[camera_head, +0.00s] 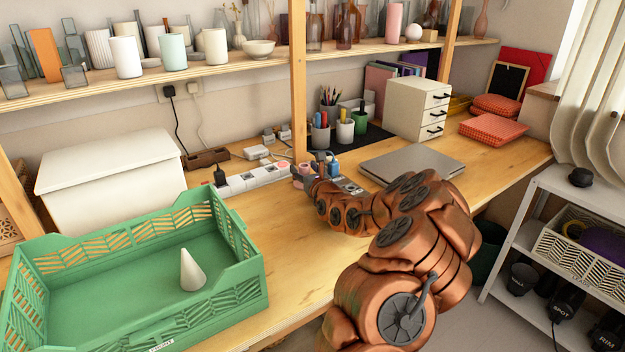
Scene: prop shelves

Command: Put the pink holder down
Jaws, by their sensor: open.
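A small pink object (283,165), probably the pink holder, shows at the right end of the white power strip, just beyond my gripper. It is small and partly hidden, so I cannot tell whether it touches the table or a finger. My gripper (302,177) is at the end of my copper arm, low over the wooden table (285,235). Its dark jaws are open. A taller pink cylinder (394,22) stands on the upper shelf, away from my gripper.
A green crate (235,285) with a white cone (191,270) stands at the front left. The white power strip (250,179) lies left of my gripper. A grey laptop (410,165), pen cups (345,130) and a white drawer unit (418,108) stand behind and right.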

